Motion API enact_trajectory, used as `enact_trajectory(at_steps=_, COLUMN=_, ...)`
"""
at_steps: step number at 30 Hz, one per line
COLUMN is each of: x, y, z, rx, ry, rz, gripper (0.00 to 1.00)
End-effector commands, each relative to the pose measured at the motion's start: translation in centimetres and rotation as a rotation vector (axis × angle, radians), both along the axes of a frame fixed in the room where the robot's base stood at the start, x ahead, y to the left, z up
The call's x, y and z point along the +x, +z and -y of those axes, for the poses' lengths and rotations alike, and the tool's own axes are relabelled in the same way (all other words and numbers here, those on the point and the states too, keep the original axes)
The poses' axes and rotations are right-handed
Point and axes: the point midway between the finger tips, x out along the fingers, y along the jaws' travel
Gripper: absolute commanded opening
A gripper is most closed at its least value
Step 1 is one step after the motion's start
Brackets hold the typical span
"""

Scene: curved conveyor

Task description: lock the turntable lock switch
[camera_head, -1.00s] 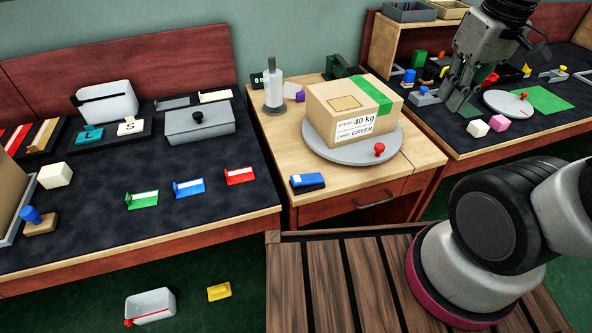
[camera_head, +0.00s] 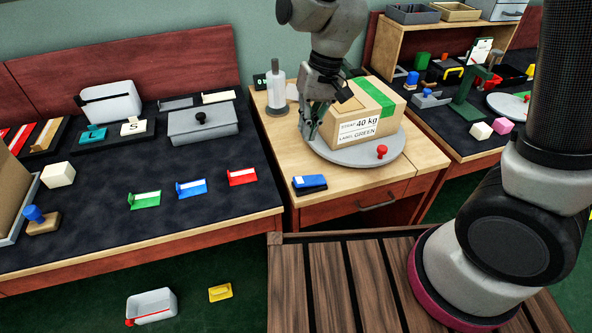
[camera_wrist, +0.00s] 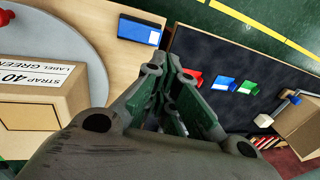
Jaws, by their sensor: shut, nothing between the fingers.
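The round grey turntable (camera_head: 345,157) stands on the wooden middle table and bears a cardboard box (camera_head: 372,110) with a green strip. A red knob (camera_head: 382,151) sits at its front edge. A blue block with a white label on a dark base (camera_head: 309,184) lies at the table's front left; it also shows in the wrist view (camera_wrist: 139,31). I cannot tell for certain which of these two is the lock switch. My gripper (camera_head: 312,131) is shut and empty, pointing down at the box's left side, behind the blue block. Whether it touches anything is unclear.
A white-grey bottle (camera_head: 275,90) stands at the back left of the table. The dark left bench (camera_head: 100,220) holds coloured trays and a grey lidded box (camera_head: 202,125). The right bench has a second disc (camera_head: 510,104) and several small items.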

Motion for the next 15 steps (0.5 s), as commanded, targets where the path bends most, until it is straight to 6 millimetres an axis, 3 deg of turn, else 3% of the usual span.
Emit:
enact_trajectory(at_steps=8, x=0.0, y=-0.3, z=0.0, rx=-0.001, ry=0.001, rz=0.000, gripper=0.00)
enact_trajectory(at_steps=15, x=-0.3, y=-3.7, z=-0.7, rx=-0.003, ry=0.002, rz=-0.004, gripper=0.00)
